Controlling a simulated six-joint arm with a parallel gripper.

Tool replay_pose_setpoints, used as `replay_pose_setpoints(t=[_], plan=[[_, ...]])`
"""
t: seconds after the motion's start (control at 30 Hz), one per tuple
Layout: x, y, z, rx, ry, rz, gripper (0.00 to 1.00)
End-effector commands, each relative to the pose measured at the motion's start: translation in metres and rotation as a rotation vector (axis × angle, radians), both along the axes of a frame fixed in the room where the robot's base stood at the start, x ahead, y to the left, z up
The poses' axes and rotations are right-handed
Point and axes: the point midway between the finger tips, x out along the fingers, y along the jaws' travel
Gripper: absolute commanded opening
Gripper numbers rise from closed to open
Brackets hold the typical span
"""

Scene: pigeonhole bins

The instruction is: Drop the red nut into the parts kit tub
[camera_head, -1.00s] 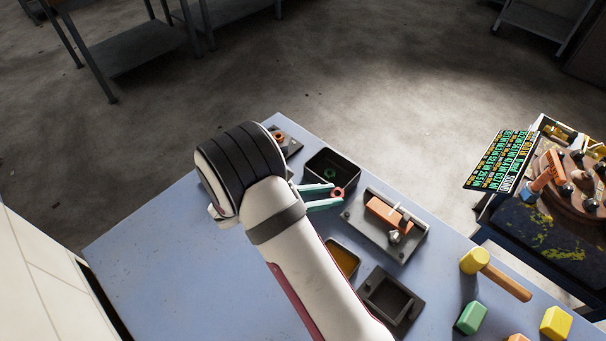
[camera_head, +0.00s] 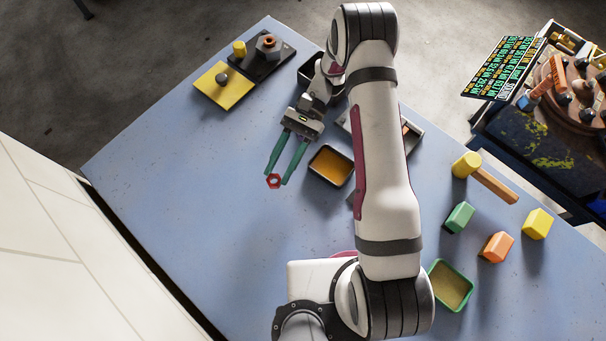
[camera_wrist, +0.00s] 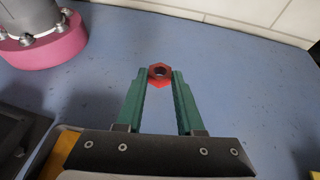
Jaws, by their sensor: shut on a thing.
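The red nut (camera_head: 273,181) is a small hexagonal ring held between the green fingertips of my gripper (camera_head: 279,177), above bare blue table. In the wrist view the nut (camera_wrist: 160,82) sits between the two tips. A black-walled tub (camera_head: 331,165) with an orange-yellow inside stands right of the gripper. A green-rimmed tub (camera_head: 450,285) with a yellowish inside stands at the lower right. A black bin (camera_head: 308,72) behind is mostly hidden by my arm. No label shows which is the parts kit tub.
A yellow plate with a knob (camera_head: 224,85) and a dark plate with a brown nut (camera_head: 268,44) lie at the back left.

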Motion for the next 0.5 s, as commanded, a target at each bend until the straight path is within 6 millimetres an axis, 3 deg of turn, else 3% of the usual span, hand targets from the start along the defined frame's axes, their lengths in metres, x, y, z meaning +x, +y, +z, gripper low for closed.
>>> replay_pose_setpoints(t=[0.13, 0.27, 0.37, 0.5], plan=[[0.048, 0.005, 0.012, 0.0, -0.002, -0.391, 0.0], [0.099, -0.005, 0.025, 0.0, -0.003, -0.742, 0.0], [0.139, -0.024, 0.036, -0.002, -0.004, -0.999, 0.0], [0.19, -0.066, 0.052, -0.002, -0.004, -1.337, 0.0]])
